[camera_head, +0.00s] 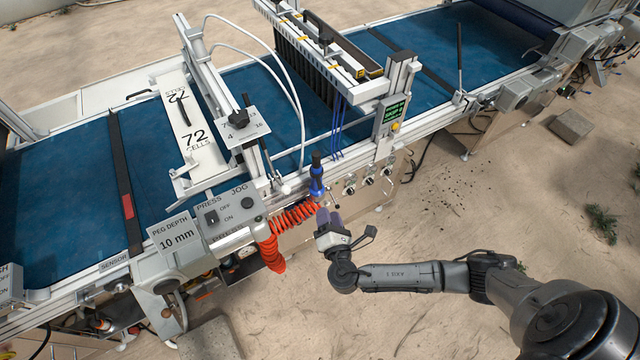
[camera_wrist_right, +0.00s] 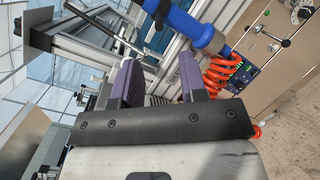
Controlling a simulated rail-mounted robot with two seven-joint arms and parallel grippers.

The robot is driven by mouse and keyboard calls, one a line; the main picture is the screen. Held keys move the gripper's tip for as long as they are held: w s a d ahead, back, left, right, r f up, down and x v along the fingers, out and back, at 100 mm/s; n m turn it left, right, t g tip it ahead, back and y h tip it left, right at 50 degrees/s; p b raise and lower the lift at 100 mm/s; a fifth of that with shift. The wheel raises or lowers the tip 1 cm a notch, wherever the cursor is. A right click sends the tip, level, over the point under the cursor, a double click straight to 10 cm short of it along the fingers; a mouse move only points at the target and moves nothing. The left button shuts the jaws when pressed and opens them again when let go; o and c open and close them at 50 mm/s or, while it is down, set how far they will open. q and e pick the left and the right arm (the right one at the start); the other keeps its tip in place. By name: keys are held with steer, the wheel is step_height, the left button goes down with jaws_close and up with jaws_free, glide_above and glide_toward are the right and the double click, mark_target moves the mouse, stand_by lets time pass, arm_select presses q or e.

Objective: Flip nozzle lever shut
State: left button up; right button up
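A blue air nozzle (camera_head: 316,180) with a black top stands at the machine's front edge, beside a coiled orange hose (camera_head: 295,215). The blue nozzle body (camera_wrist_right: 198,27) also shows in the right wrist view, at the upper middle, with the orange coil (camera_wrist_right: 218,72) just right of it. I cannot clearly make out the nozzle's lever. My right gripper (camera_head: 329,216) is just below and right of the nozzle in the head view. Its two purple-padded fingers (camera_wrist_right: 158,78) are apart with nothing seen between them. The blue nozzle lies beyond the fingertips. My left gripper is not in view.
A grey control box with a PRESS and JOG label (camera_head: 231,212) and a peg depth box (camera_head: 177,240) stand left of the nozzle. Valve knobs (camera_head: 368,180) and a green-lit display (camera_head: 394,112) are to its right. The sandy floor in front is mostly clear.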

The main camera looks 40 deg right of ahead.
mark_target(320, 183)
steer(key=b+x, duration=0.1)
steer(key=x, duration=1)
steer(key=shift+d, duration=0.1)
steer(key=shift+c, duration=0.2)
jaws_close()
